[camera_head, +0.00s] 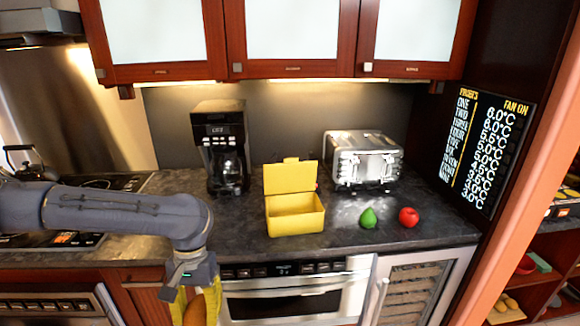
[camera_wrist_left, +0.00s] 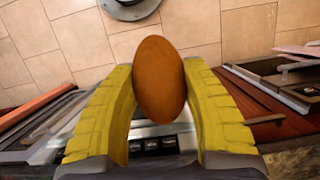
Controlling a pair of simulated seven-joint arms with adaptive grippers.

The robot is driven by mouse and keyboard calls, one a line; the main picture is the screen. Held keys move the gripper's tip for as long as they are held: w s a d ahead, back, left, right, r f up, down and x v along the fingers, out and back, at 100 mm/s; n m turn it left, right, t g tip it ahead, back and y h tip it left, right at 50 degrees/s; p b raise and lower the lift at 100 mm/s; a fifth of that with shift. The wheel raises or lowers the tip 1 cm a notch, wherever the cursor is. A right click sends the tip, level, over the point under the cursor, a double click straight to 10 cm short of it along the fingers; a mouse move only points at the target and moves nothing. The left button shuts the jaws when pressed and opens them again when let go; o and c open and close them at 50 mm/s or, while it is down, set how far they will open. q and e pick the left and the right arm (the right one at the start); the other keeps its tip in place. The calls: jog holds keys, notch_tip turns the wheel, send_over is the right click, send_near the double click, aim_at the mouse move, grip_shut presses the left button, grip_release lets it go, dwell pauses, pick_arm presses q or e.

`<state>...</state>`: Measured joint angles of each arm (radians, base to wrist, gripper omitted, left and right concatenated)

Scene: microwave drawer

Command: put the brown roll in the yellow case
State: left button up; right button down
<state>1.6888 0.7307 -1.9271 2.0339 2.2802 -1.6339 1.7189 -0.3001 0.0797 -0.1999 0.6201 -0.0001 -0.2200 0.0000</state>
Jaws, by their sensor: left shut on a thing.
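The brown roll (camera_wrist_left: 160,80) is an oval brown thing held between the yellow fingers of my left gripper (camera_wrist_left: 160,95) in the left wrist view. In the head view the roll (camera_head: 195,311) shows low at the bottom edge, in my left gripper (camera_head: 197,303), in front of the counter and below its top. The yellow case (camera_head: 295,219) stands on the counter with its lid (camera_head: 290,177) raised at the back. It is up and to the right of my left gripper, apart from it. My right gripper is in neither view.
A coffee maker (camera_head: 220,148) stands left of the case and a toaster (camera_head: 363,159) behind it to the right. A green pear (camera_head: 368,218) and a red apple (camera_head: 409,217) lie to the right. The microwave drawer (camera_head: 290,295) is shut below the counter.

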pick_arm(q)
jog(key=w+d+r+m, duration=0.2)
jog(key=w+d+r, duration=0.1)
jog(key=w+d, duration=0.25)
jog(key=w+d+r+m, duration=0.1)
jog(key=w+d+r, duration=0.2)
jog(key=w+d, duration=0.3)
jog(key=w+a+r+m+t+y, duration=0.1)
jog(key=w+r+m, duration=0.25)
jog(key=w, duration=0.25)
jog(key=w+a+r+m+t+y, duration=0.1)
jog(key=w+r+m+y, duration=0.15)
jog(key=w+m, duration=0.3)
jog(key=w+a+r+m+t+h, duration=0.1)
jog(key=w+a+m, duration=0.4)
jog(key=m, duration=0.6)
jog(key=w+a+r+m+t+h, duration=0.2)
jog(key=w+a+m, duration=0.3)
jog(key=a+m, duration=0.4)
jog(key=shift+w+r+m+t, duration=0.25)
jog(key=shift+m+t, duration=0.45)
jog(key=shift+m, duration=0.7)
jog(key=shift+f, duration=0.1)
